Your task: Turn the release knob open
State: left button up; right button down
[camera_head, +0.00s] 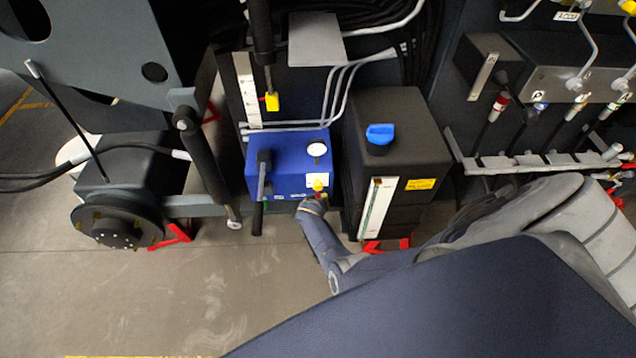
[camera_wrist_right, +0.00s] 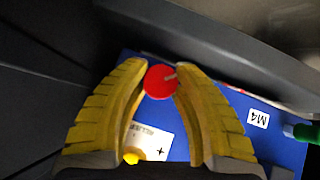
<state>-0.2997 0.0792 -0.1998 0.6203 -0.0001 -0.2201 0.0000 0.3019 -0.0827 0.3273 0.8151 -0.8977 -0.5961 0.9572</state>
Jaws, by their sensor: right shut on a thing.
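The red release knob (camera_wrist_right: 160,82) is on the blue block (camera_wrist_right: 225,100), beside a white printed label (camera_wrist_right: 150,140). In the right wrist view, the two yellow fingers of my right gripper (camera_wrist_right: 161,73) stand on either side of the knob and hold it at their tips. In the head view, my right gripper (camera_head: 313,202) is at the lower right front of the blue block (camera_head: 290,165). My left gripper is not in view.
A round gauge (camera_head: 316,149) and a black lever (camera_head: 263,175) are on the blue block. A black tank (camera_head: 390,120) with a blue cap (camera_head: 380,133) stands close on the right. Hoses run behind. Open floor (camera_head: 220,290) lies in front.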

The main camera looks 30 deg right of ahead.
jog(key=shift+n+h, duration=0.3)
jog(key=shift+h, duration=0.2)
jog(key=shift+g, duration=0.3)
jog(key=c, duration=1)
grip_release()
jog(key=shift+d+m+t+y, duration=0.1)
jog(key=shift+m+t+y, duration=0.6)
jog(key=shift+y, duration=0.45)
jog(key=shift+d+m+t+y, duration=0.1)
jog(key=shift+m+t+y, duration=0.55)
jog(key=shift+y, duration=0.5)
jog(key=v, duration=1.8)
jog(key=s+a+f+n+g+y, duration=0.1)
jog(key=s+a+f+n+g, duration=0.1)
jog(key=s+f, duration=0.6)
jog(key=s+a+f+n+g+y, duration=0.1)
jog(key=s+a+f+n+g, duration=0.1)
jog(key=s+a+f, duration=0.3)
jog(key=shift+s+a+f+n, duration=0.3)
jog(key=shift+s+f, duration=0.8)
jog(key=shift+f, duration=1.85)
jog(key=shift+s+d+f+n, duration=0.1)
jog(key=shift+s+f+n, duration=0.7)
jog(key=shift+f, duration=2.15)
